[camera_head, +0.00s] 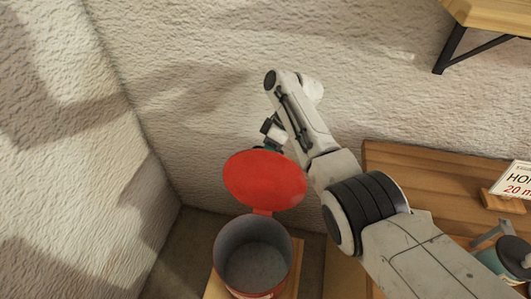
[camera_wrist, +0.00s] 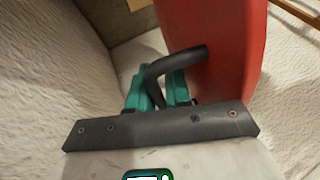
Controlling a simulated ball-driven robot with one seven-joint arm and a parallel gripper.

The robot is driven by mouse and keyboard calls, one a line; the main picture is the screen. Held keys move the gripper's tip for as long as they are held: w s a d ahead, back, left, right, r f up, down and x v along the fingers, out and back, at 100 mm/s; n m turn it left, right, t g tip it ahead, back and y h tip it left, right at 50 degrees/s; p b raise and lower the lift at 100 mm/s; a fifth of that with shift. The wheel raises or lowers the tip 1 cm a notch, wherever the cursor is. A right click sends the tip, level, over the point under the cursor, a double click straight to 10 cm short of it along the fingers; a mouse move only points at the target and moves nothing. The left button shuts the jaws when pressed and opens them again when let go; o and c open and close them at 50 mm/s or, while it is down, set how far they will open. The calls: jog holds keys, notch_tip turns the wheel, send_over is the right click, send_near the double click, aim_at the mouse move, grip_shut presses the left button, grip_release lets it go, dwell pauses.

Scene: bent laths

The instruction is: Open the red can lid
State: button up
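The red can (camera_head: 253,262) stands at the bottom of the head view, its grey inside open to view. Its red lid (camera_head: 264,180) is raised, tilted up at the can's far side on a small hinge tab. My gripper is behind the lid in the head view, mostly hidden by it. In the wrist view, the red lid (camera_wrist: 226,60) stands at the right with a dark bent handle (camera_wrist: 178,62). The teal fingers of my gripper (camera_wrist: 157,92) are on either side of the handle's end, which fills the gap between them.
A wooden table (camera_head: 430,175) at the right carries a sign (camera_head: 515,180) and a teal-grey object (camera_head: 505,262). A wooden shelf (camera_head: 495,14) on a black bracket juts out at the upper right. Rough pale walls (camera_head: 60,100) meet in a corner near the can.

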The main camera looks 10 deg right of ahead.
jog(key=b+v, duration=0.1)
jog(key=v, duration=0.9)
jog(key=shift+r, duration=0.3)
jog(key=shift+w+d, duration=0.1)
